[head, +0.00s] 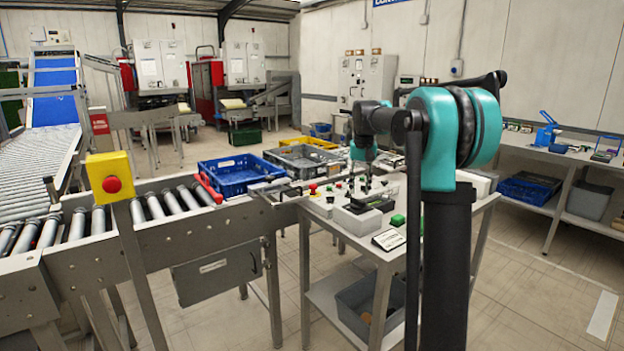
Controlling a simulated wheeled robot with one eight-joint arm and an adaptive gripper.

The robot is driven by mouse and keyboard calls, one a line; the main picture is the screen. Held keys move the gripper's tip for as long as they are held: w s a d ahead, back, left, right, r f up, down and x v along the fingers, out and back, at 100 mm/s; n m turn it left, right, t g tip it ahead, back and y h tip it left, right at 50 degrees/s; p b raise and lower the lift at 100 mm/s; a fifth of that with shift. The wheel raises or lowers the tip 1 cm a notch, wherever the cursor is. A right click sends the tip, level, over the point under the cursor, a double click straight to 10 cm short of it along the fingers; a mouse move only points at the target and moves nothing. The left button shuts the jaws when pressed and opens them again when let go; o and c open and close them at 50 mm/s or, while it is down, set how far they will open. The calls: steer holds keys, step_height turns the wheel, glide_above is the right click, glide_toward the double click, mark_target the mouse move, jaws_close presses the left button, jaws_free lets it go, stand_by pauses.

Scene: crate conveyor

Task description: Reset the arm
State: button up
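My teal and black arm (455,125) stands at the right of the head view on a dark column. It is bent at the top and reaches away from the camera over the small workbench (375,250). A black link hangs down near the bench's middle. My gripper (368,188) seems to be at the lower end of that link, above or close to the bench top. It is small and partly hidden, so I cannot tell whether its fingers are open or shut, or whether it touches anything.
A roller conveyor (150,232) runs along the left, with a yellow post box and red button (112,184). Blue (235,186) and grey (303,165) crates stand beyond it. Small boxes and buttons lie on the workbench. A side table (560,152) stands at right. Floor at lower right is clear.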

steer(key=s+d+f+t, duration=0.1)
steer(key=s+f, duration=0.7)
steer(key=s, duration=0.4)
steer(key=s+d+f+n+t, duration=0.1)
steer(key=s+f, duration=0.7)
steer(key=s, duration=0.4)
steer(key=s+d+f+t, duration=0.1)
steer(key=s+f, duration=0.7)
steer(key=s, duration=0.5)
steer(key=shift+f, duration=0.2)
